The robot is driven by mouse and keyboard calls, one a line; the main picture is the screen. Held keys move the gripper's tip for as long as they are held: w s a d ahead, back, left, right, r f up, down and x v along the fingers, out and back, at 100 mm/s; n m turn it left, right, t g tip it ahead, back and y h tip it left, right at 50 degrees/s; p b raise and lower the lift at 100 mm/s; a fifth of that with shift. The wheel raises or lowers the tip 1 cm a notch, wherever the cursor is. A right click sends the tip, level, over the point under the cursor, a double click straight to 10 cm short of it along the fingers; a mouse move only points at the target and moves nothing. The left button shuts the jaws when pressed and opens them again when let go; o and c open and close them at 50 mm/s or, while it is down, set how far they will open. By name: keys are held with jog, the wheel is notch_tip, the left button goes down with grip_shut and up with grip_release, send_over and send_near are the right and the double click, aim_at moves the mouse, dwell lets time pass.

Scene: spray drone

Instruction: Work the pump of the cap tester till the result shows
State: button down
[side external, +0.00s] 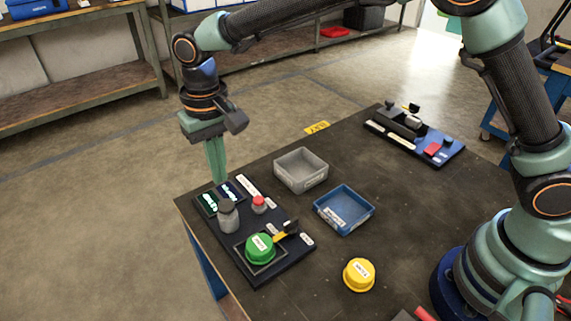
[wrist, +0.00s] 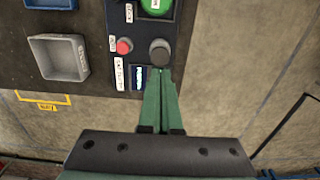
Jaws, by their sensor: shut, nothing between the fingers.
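The cap tester (side external: 283,268) is a dark board at the table's left corner; it also shows in the wrist view (wrist: 128,20). Its pump (side external: 228,217) is a grey cylinder with a dark round top, seen from above in the wrist view (wrist: 160,52). Two small lit displays (side external: 208,203) are beside it, their text too small to read. A red button (side external: 258,204) is next to the pump. A green cap (side external: 261,249) sits in a square frame. My gripper (side external: 220,182) is shut and empty, pointing down, its tips close to the pump's far side; contact cannot be told.
A black and yellow lever (side external: 287,230) stands beside the green cap. A grey bin (side external: 301,185), a blue bin (side external: 326,217) and a yellow cap (side external: 359,274) are right of the tester. A blue board with parts (side external: 456,157) lies at the back right. The table edge is close left.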

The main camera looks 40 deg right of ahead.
notch_tip(320, 180, up, 6)
jog(key=shift+f, duration=0.1)
dwell(1.0)
jog(key=s+d+r+t, duration=0.15)
jog(key=d+r, duration=0.25)
jog(key=d, duration=0.4)
jog(key=s+d+r+t, duration=0.1)
jog(key=s+d+r, duration=0.15)
jog(key=d, duration=0.55)
jog(key=s+d+f+t, duration=0.2)
jog(key=s+d+t, duration=0.1)
jog(key=s+d, duration=0.6)
jog(key=shift+d, duration=1.05)
jog(key=shift+s, duration=0.1)
